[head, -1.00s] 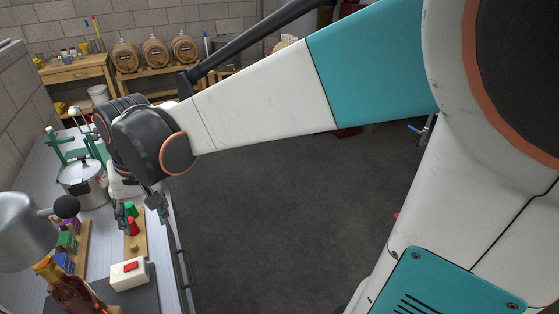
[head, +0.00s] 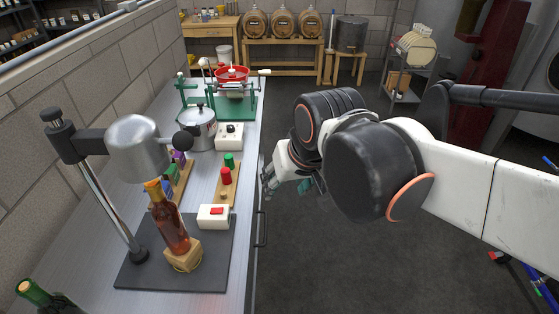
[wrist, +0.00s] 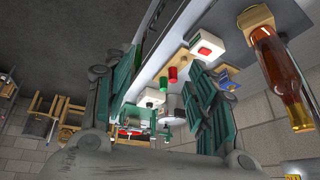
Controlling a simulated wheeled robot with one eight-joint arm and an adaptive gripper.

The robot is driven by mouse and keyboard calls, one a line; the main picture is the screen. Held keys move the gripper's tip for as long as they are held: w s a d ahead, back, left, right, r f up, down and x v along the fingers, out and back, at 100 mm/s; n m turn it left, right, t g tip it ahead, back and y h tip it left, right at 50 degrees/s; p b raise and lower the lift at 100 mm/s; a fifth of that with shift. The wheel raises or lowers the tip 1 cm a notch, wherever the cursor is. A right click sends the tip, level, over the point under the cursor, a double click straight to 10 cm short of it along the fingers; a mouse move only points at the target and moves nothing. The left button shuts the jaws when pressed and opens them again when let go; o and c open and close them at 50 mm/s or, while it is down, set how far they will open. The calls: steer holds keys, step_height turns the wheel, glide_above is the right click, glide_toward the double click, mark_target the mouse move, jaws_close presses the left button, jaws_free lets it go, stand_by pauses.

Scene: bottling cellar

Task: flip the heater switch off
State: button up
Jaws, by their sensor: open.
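The heater switch is a white box (head: 207,223) with a red rocker (head: 216,211), on the dark mat below the silver heater hood (head: 138,148). I cannot tell which way the rocker is tipped. In the wrist view the white box (wrist: 199,56) and its red rocker (wrist: 204,50) show at upper right, beyond my fingers. My gripper (head: 285,184) is open and empty, just off the bench's front edge, behind and to the right of the switch in the head view, not touching it. In the wrist view its two green-grey fingers (wrist: 163,72) are spread apart.
An amber bottle (head: 169,222) stands on a wooden block (head: 184,260) under the hood. A wooden strip with red (head: 226,176) and green (head: 229,159) caps lies behind the switch. A pot (head: 197,130) and white dial box (head: 230,141) stand farther back.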

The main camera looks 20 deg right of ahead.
steer(key=shift+s+d+f+t, duration=0.15)
steer(key=shift+s+d, duration=0.15)
steer(key=shift+s, duration=0.15)
steer(key=shift+s+d+f+t, duration=0.15)
steer(key=shift+s+d, duration=0.15)
steer(key=shift+s, duration=0.15)
steer(key=shift+r, duration=0.1)
